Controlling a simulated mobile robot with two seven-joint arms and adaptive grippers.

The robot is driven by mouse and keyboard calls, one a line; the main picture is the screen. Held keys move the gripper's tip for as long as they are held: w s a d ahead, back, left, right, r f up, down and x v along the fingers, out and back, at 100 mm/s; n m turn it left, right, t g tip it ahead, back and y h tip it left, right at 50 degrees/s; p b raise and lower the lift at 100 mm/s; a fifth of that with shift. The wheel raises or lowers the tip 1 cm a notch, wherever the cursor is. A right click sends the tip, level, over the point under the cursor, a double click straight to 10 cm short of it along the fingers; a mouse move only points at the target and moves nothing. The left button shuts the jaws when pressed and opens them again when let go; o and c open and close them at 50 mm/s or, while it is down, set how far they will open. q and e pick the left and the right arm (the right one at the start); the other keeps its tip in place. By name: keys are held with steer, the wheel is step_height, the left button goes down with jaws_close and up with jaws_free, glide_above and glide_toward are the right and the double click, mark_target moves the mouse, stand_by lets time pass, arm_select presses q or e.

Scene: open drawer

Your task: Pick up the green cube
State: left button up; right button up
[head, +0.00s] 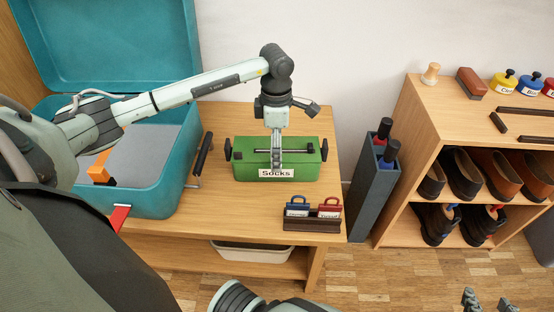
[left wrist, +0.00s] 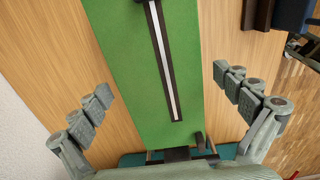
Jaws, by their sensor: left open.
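The only large green thing is a long green box (head: 309,151) with a white "Socks" label and black end handles; I see no separate green cube. It sits on the wooden cabinet top. In the left wrist view the green box (left wrist: 125,65) runs between the spread fingers, with a dark-edged white strip along it. My left gripper (head: 276,160) points down over the middle of the box. It is open and empty in the left wrist view (left wrist: 163,88). My right gripper (head: 487,300) is at the lower right edge, fingers apart, over the floor.
A teal chest (head: 150,200) with raised lid stands left of the box. A dark rack (head: 312,224) with blue and red tagged items is in front. A dark grey bin (head: 370,195) and a shoe shelf (head: 400,150) stand to the right.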

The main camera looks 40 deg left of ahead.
arm_select(q)
step_height(320, 180, down, 4)
steer(key=shift+f, duration=0.1)
steer(key=c, duration=1.4)
